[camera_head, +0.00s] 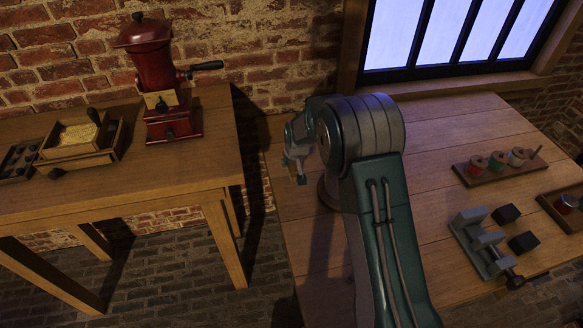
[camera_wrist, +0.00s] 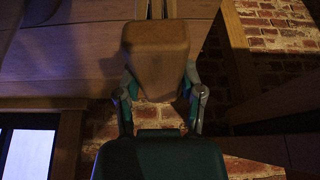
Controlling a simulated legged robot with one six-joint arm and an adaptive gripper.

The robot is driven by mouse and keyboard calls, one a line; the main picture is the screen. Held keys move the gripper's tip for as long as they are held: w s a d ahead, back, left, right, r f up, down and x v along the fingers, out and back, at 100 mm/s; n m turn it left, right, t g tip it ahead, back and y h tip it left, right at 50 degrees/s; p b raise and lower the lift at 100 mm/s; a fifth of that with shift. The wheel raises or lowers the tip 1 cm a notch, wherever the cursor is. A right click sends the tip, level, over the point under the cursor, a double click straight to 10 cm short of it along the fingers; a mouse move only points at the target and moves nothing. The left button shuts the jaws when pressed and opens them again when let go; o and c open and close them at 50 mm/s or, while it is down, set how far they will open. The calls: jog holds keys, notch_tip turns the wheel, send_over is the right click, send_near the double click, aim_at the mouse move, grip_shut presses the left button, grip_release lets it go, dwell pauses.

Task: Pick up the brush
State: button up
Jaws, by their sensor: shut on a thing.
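My gripper (camera_wrist: 160,92) is shut on a brown wooden block-shaped thing, which I take to be the brush (camera_wrist: 155,50). It sits between the two fingers, with a thin part reaching past it to the top edge of the wrist view. No bristles can be made out. In the head view my gripper (camera_head: 298,168) is small and dim, left of my arm's big joint, above the left edge of the right-hand table. The brush cannot be made out there.
The left table (camera_head: 190,195) bears a red coffee grinder (camera_head: 155,75) and a wooden tray (camera_head: 75,160). The right table (camera_head: 465,125) bears a board of spools (camera_head: 500,172), a grey vise (camera_head: 483,240) and two black blocks. A floor gap separates the tables.

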aim_at(289, 166)
jog(key=s+r, duration=0.4)
jog(key=r, duration=0.1)
jog(key=shift+s+a+r, duration=0.15)
jog(key=shift+a, duration=0.05)
jog(key=s+r, duration=0.3)
jog(key=s, duration=0.6)
jog(key=shift+a+r, duration=0.3)
jog(key=o, duration=0.6)
jog(key=shift+w, duration=0.1)
jog(key=c, duration=0.4)
jog(key=shift+c, duration=0.3)
